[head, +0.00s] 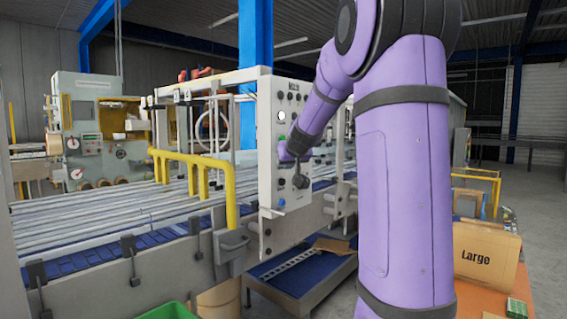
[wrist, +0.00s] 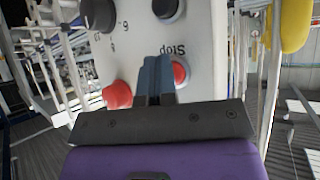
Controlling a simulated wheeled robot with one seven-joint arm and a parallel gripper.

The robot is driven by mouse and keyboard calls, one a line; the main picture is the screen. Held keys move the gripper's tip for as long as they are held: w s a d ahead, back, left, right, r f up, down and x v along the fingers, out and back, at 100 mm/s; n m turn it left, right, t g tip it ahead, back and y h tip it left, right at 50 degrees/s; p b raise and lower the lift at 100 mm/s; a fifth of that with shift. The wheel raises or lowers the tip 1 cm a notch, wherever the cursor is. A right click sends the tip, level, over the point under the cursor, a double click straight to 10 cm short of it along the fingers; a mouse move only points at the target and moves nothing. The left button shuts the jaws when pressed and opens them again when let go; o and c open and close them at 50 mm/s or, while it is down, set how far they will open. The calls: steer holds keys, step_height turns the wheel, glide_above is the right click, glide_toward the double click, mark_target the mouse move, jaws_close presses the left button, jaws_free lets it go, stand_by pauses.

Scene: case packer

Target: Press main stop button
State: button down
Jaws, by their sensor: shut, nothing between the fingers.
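In the head view a light control panel (head: 271,137) faces my arm, with several dark knobs and small buttons on it. In the wrist view the panel shows upside down, with the word "Stop" beside a round red button (wrist: 181,74). Another red button (wrist: 117,96), a protruding one, stands to the left. My gripper (wrist: 157,66) is shut and empty, its fingertips between the two, closer to the "Stop" button and partly covering it. I cannot tell whether they touch the panel. In the head view my wrist is at the panel and the fingertips are not clear.
Yellow guard rails (head: 193,160) and a roller conveyor (head: 110,205) lie left of the panel. A cardboard box marked "Large" (head: 486,254) stands on an orange surface at the right. In the wrist view, dark knobs (wrist: 98,14) sit near my fingers.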

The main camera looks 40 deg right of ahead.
steer(key=shift+s, duration=0.9)
steer(key=shift+s+d, duration=0.15)
steer(key=shift+s, duration=1.1)
steer(key=shift+s+d, duration=0.1)
steer(key=shift+s, duration=1.15)
steer(key=s+a+n+y, duration=0.2)
steer(key=s+a, duration=0.1)
steer(key=a, duration=0.8)
steer(key=s+a+n+y, duration=0.1)
steer(key=s+a+y, duration=0.15)
steer(key=a, duration=0.85)
steer(key=s+a+f+n+g, duration=0.1)
steer(key=s+a+f+g, duration=0.1)
steer(key=s+a, duration=0.4)
steer(key=s+a+f+n+g, duration=0.1)
steer(key=s+a+f, duration=0.4)
steer(key=s, duration=0.7)
steer(key=shift+a+f+g, duration=0.15)
steer(key=shift+a+g, duration=0.55)
steer(key=shift+a, duration=0.2)
